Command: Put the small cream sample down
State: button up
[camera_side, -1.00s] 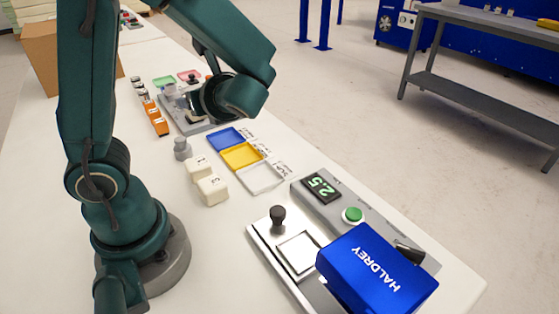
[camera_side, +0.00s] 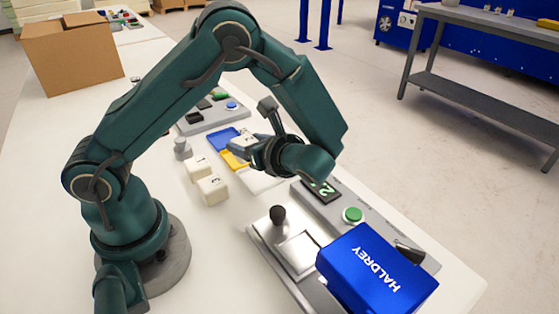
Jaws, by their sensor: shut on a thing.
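My gripper (camera_side: 246,147) is low over the row of shallow trays, its jaws shut on a small pale block, the cream sample (camera_side: 241,142), held near the blue and yellow trays. The jaws hide part of it; I cannot tell whether it touches a tray. Two other cream blocks with dark marks, a nearer one (camera_side: 212,190) and a farther one (camera_side: 197,168), stand on the white table left of the trays. The blue tray (camera_side: 219,138), yellow tray (camera_side: 231,161) and white tray (camera_side: 258,184) are partly hidden by my arm.
A tester with a blue HALDREY block (camera_side: 376,270), green button (camera_side: 353,214), black knob (camera_side: 278,214) and metal plate (camera_side: 300,252) stands at the front right. A grey cylinder (camera_side: 182,149) stands behind the cream blocks. A grey panel (camera_side: 215,116) and cardboard box (camera_side: 72,55) are farther back.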

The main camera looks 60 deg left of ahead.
jog(key=shift+w+d+f, duration=0.85)
jog(key=shift+w+d, duration=0.05)
jog(key=shift+d, duration=0.05)
jog(key=shift+f, duration=1.95)
jog(key=o, duration=1.4)
jog(key=shift+f, duration=0.1)
jog(key=shift+o, duration=0.2)
